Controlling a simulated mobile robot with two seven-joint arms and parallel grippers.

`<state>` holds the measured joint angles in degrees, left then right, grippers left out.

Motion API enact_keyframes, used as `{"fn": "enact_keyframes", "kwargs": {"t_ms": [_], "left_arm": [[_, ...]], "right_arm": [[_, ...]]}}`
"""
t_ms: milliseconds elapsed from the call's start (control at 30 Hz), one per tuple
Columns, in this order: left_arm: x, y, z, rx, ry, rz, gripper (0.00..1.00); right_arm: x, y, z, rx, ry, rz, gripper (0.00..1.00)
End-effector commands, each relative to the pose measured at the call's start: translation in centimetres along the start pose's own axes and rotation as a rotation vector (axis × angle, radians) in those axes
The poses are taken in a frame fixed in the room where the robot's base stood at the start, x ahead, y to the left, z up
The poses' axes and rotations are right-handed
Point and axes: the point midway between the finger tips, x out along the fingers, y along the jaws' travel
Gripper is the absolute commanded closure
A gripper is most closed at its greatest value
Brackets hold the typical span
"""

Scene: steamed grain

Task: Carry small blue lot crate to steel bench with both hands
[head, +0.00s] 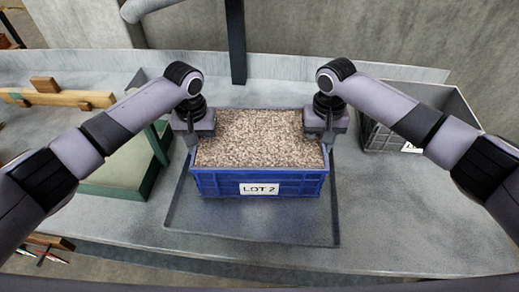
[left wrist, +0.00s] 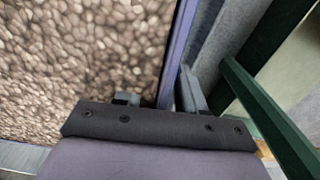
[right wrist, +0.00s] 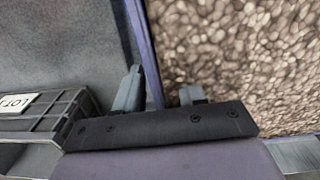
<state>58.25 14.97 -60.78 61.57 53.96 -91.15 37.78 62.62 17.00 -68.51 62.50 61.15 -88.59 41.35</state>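The small blue crate (head: 259,183), labelled LOT 2 and filled with brown grain, sits level in a shallow grey tray (head: 250,232) on the steel bench. My left gripper (head: 193,137) is at the crate's left wall, and my right gripper (head: 326,135) is at its right wall. In the left wrist view the left fingers (left wrist: 160,95) straddle the blue wall (left wrist: 178,50), with a gap on the grain side. In the right wrist view the right fingers (right wrist: 161,95) straddle the other wall (right wrist: 146,50), also with a gap. The finger tips are partly hidden.
A dark grey crate (head: 383,138) stands on the bench to the right. A green-framed tray or stand (head: 120,168) stands to the left, with a wooden beam (head: 60,98) behind it. A dark post (head: 237,45) rises behind the crate. The bench front right is clear.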

Motion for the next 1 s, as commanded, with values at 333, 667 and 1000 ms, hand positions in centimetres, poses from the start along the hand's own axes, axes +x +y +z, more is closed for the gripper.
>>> {"fn": "enact_keyframes", "kwargs": {"t_ms": [333,667,1000], "left_arm": [[1.6,0.0,0.0,0.001,0.0,0.0,0.61],[1.5,0.0,0.0,0.001,0.0,0.001,1.0],[1.5,0.0,0.0,0.001,0.0,0.001,1.0]], "right_arm": [[1.5,0.0,0.0,-0.001,0.001,-0.001,0.61],[1.5,0.0,0.0,-0.001,0.001,0.0,1.0],[1.5,0.0,0.0,0.0,0.001,0.0,1.0]]}}
